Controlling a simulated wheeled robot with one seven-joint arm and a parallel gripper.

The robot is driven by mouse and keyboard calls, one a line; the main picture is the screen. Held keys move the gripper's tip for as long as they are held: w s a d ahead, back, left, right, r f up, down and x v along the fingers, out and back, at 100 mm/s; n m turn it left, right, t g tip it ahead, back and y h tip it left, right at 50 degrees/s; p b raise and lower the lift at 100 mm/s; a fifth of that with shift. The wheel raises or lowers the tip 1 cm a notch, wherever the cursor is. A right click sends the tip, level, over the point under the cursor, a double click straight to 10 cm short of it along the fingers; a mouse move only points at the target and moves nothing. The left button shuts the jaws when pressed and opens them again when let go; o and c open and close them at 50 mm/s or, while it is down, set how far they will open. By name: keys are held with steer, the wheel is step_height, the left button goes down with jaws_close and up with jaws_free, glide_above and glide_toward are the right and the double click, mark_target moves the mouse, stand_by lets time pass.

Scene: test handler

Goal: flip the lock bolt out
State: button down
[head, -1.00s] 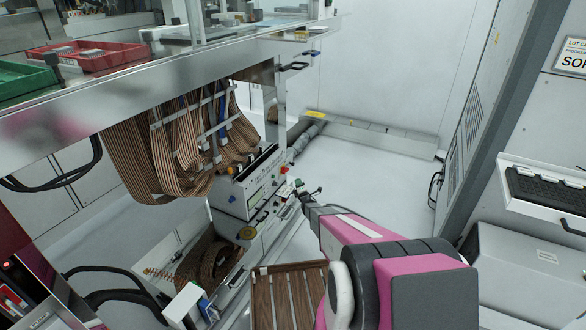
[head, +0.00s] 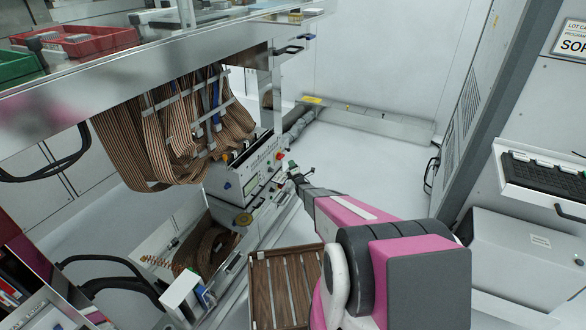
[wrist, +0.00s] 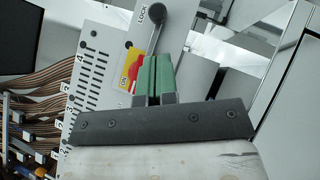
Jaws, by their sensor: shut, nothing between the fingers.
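In the wrist view, a metal lever with a round black knob (wrist: 156,15) stands beside the printed word LOCK on a pale panel (wrist: 95,62). I take this lever to be the lock bolt. Its lower end is hidden behind my gripper. My gripper (wrist: 155,60) has green fingers, shut together with nothing between them, in front of the lever's lower part. I cannot tell if they touch it. In the head view, my gripper (head: 296,178) is beside the right end of the white control unit (head: 245,178), small and partly hidden by my arm.
A red and yellow switch (wrist: 132,72) sits just left of the fingers. Striped ribbon cables (head: 165,140) hang over the control unit. A slatted wooden-looking box (head: 285,285) stands below my arm. Open floor (head: 365,155) lies to the right of the unit.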

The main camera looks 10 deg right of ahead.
glide_toward(287, 145)
steer(key=shift+w+a+r, duration=0.25)
steer(key=shift+w+a, duration=0.15)
steer(key=shift+a, duration=0.2)
steer(key=shift+w+a+r, duration=0.2)
steer(key=shift+w+a, duration=0.15)
steer(key=shift+a, duration=0.25)
steer(key=shift+w+d, duration=0.5)
steer(key=shift+w, duration=0.15)
steer(key=shift+w+d, duration=0.45)
steer(key=shift+w, duration=0.2)
